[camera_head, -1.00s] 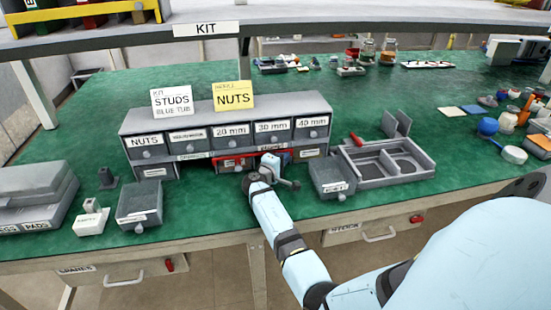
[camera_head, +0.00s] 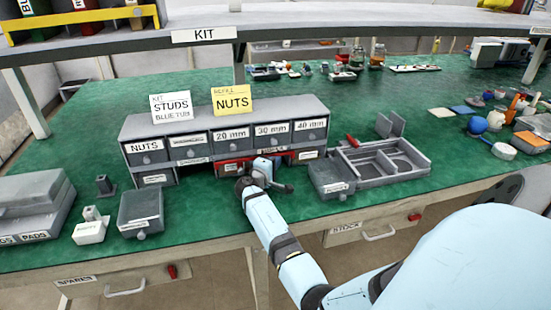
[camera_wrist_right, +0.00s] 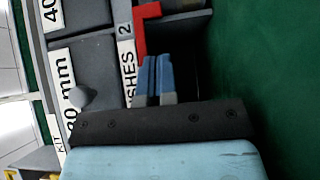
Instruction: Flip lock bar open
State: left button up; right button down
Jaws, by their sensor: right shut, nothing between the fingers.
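The lock bar is a red piece on the lower front of the grey drawer cabinet (camera_head: 222,112). In the right wrist view the red bar (camera_wrist_right: 141,35) shows as a bent strip beside the label strip, just beyond my fingertips. Whether the fingers touch it I cannot tell. My right gripper (camera_head: 272,163) is at the cabinet's lower row and hides part of the red there. In the wrist view its two blue fingers (camera_wrist_right: 158,64) are close together with nothing between them. A dark open bay lies beside them. My left gripper is not in view.
A pulled-out grey drawer (camera_head: 334,181) sits right of my gripper, and another (camera_head: 141,211) sits at the left. A grey divided tray (camera_head: 405,173) stands farther right. Label cards (camera_head: 232,101) stand on the cabinet. Green bench top (camera_head: 215,210) is clear in front.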

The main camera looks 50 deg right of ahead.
jog(key=v, duration=1)
jog(key=shift+a, duration=0.1)
jog(key=shift+r, duration=0.1)
